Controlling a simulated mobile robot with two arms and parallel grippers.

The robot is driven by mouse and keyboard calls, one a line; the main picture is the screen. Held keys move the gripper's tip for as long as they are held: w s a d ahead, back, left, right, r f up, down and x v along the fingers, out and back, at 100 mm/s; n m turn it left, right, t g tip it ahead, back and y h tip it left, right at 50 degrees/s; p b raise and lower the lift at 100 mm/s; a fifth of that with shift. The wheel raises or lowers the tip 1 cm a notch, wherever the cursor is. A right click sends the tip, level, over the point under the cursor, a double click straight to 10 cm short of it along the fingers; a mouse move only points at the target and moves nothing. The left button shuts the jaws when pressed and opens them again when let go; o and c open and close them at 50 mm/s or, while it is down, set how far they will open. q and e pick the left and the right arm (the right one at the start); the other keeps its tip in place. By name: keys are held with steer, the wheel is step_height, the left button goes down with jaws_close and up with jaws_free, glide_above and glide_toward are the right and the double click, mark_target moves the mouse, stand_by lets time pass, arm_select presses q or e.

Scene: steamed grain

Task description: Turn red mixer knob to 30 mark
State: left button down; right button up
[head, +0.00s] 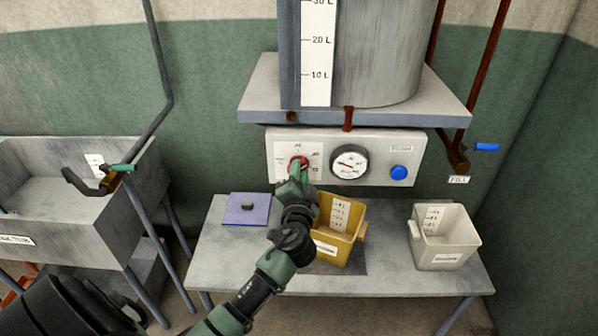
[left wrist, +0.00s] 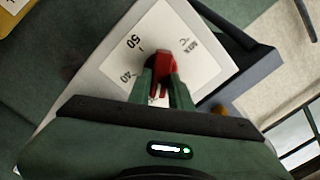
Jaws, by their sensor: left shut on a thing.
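The red mixer knob (head: 299,162) is on the left part of the white control panel (head: 335,140), below the tank. It also shows in the left wrist view (left wrist: 166,62), in front of a white dial plate (left wrist: 195,30) with the marks 50 and 40 readable. My left gripper (head: 298,173) is at the knob, and in the left wrist view its two green fingers (left wrist: 162,84) are shut on it. The fingers hide part of the plate, and I cannot read a 30 mark or tell exactly where the knob points. My right gripper is not in view.
A round gauge (head: 349,162) and a blue button (head: 398,172) sit right of the knob. Below, a table (head: 225,262) holds a blue lid (head: 246,213), a yellow bucket (head: 352,217) and a white bucket (head: 444,237). A sink (head: 60,215) stands at the left.

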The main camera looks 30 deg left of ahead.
arm_select(q)
steer(key=shift+m, duration=0.7)
steer(key=c, duration=1.3)
jaws_free()
steer(key=b+v, duration=0.2)
steer(key=v, duration=0.5)
steer(key=shift+s+d, duration=0.25)
steer(key=shift+s, duration=0.05)
